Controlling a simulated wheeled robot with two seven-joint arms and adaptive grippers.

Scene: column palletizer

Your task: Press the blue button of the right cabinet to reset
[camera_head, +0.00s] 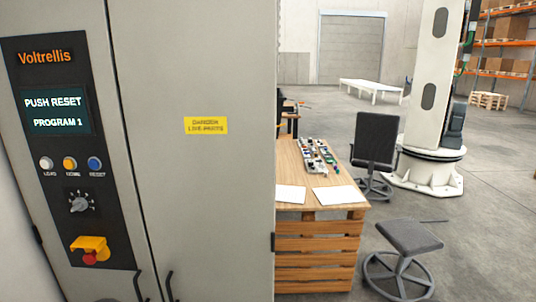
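A tall grey cabinet (205,190) fills the left half of the head view. Its dark control panel (122,228) carries the name Voltrellis and a screen (55,112) reading PUSH RESET and PROGRAM 1. Below the screen is a row of three buttons: a white one (47,164), an orange-yellow one (70,164) and the blue button (94,164), labelled RESET, at the right end. A rotary knob (80,203) sits below them, and a red button in a yellow guard (90,246) is lower still. Neither of my grippers is in view.
Right of the cabinet stands a wooden workbench (318,254) with papers and parts on it. A dark chair (377,140) and a stool (408,238) stand on the grey floor beside it. A white column machine (425,175) is behind. Open floor lies at the far right.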

